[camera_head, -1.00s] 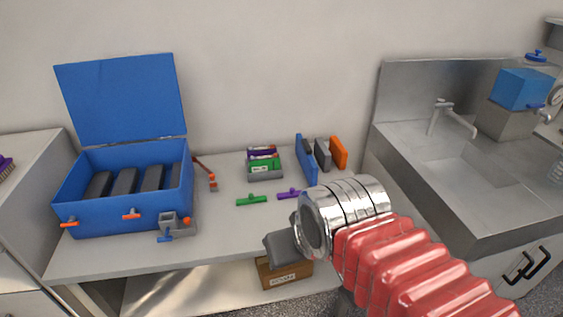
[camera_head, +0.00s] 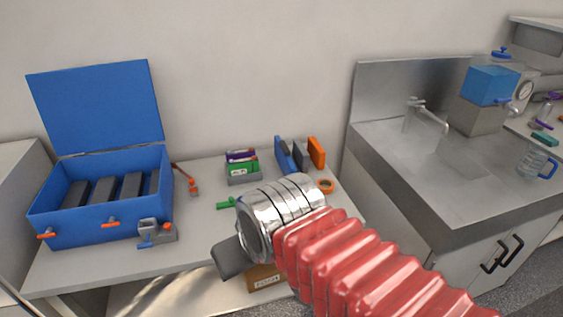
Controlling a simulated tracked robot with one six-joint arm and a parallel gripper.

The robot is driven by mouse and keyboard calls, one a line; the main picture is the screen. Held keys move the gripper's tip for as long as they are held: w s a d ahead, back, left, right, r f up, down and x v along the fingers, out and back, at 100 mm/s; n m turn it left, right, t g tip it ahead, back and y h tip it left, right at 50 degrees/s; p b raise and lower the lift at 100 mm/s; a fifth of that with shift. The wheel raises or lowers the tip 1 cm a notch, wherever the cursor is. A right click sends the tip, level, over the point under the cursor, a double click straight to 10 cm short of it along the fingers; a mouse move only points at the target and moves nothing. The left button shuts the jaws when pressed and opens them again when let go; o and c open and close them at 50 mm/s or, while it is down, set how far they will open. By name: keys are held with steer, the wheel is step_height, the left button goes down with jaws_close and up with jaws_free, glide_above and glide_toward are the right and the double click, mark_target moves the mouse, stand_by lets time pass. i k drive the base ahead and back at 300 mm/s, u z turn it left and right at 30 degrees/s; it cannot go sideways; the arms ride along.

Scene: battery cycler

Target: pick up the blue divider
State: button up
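The blue divider (camera_head: 284,156) stands upright at the back of the grey bench, at the left end of a short row. A dark grey panel (camera_head: 301,154) and an orange panel (camera_head: 317,153) stand to its right. A small dark piece shows against its right side. My gripper (camera_head: 229,260) is in front of the row, lower and to the left in the picture, apart from the divider. Only a dark grey part of it shows past my silver wrist, and its fingers cannot be made out.
An open blue case (camera_head: 100,222) with dark slabs takes up the bench's left side. A grey bin (camera_head: 243,176) with coloured packs stands left of the divider. An orange ring (camera_head: 325,186) lies to its right. A steel sink (camera_head: 455,165) is at right; a box (camera_head: 264,277) sits below.

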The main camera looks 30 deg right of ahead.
mark_target(283, 152)
steer(key=z, duration=0.05)
steer(key=i, duration=1)
steer(key=u, duration=0.05)
